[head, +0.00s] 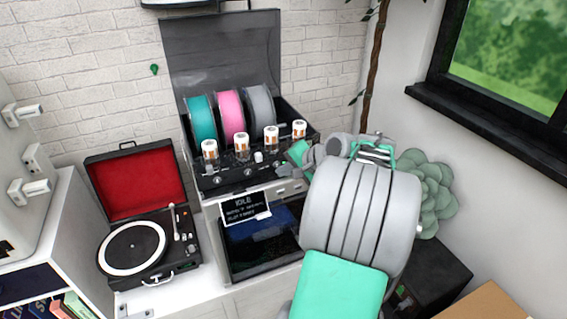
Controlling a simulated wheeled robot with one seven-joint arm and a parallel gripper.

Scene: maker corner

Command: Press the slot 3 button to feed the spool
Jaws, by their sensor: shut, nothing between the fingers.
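The spool unit (225,182) is a black box with its lid (222,58) raised. It holds a teal spool (202,120), a pink spool (231,113) and a grey spool (260,106) from left to right. Several white-and-orange cylinders (240,144) stand along its front, with small knobs or buttons below them. Slot numbers are too small to read, so I cannot tell which button is slot 3. My gripper (297,153) is at the right front of the unit, shut and empty. Its fingertips are small and partly hidden; I cannot tell if they touch anything.
A small black display (245,208) reads "IDLE" on the printer front below the unit. A record player (140,250) with a red-lined lid stands at left. A succulent plant (437,190) is behind my arm at right. A window (510,50) is at upper right.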

